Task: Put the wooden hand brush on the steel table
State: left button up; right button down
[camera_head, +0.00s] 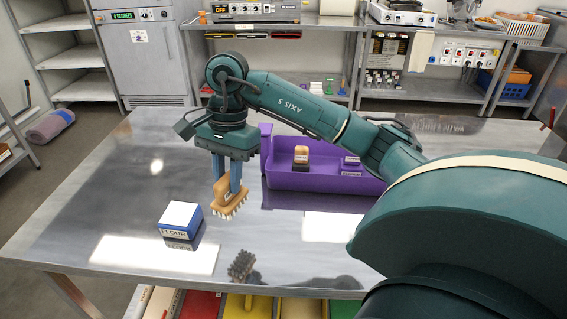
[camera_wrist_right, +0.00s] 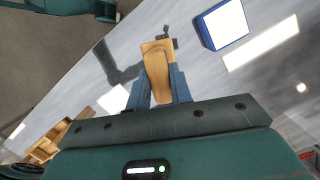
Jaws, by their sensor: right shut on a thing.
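The wooden hand brush (camera_head: 230,198) is tan with pale bristles pointing down. My right gripper (camera_head: 228,184) is shut on it and holds it above the steel table (camera_head: 95,205), with its reflection showing lower on the shiny top. In the right wrist view the brush (camera_wrist_right: 157,70) sits between the two blue fingers of the right gripper (camera_wrist_right: 158,88), and the steel table (camera_wrist_right: 190,70) lies beyond it. My left gripper is not in view.
A blue and white flour box (camera_head: 180,219) stands left of the brush; it also shows in the right wrist view (camera_wrist_right: 222,24). A purple tray (camera_head: 325,180) holding small items lies behind and right. The table's left side is clear.

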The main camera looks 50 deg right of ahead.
jog(key=shift+f, duration=5.15)
jog(key=c, duration=1.3)
grip_release()
jog(key=shift+o, duration=0.2)
jog(key=shift+r+p, duration=0.35)
jog(key=r, duration=0.3)
jog(key=d+r, duration=0.1)
jog(key=r, duration=0.3)
jog(key=d+r+b, duration=0.1)
jog(key=r, duration=0.3)
jog(key=shift+w+d+r, duration=0.2)
jog(key=shift+w, duration=0.15)
